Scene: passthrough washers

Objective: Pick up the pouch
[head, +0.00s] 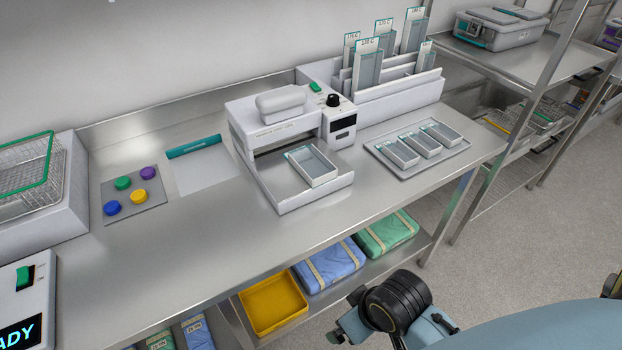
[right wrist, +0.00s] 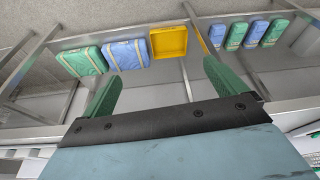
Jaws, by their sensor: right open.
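I cannot tell which one is the pouch. My right gripper (right wrist: 162,72) is open and empty in the right wrist view, its green fingers pointing toward the lower shelf. In the head view my right arm is low, in front of the bench. My left gripper is out of view.
A wire basket (head: 27,170) and coloured discs (head: 139,196) are at left. The front middle of the bench (head: 190,255) is clear.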

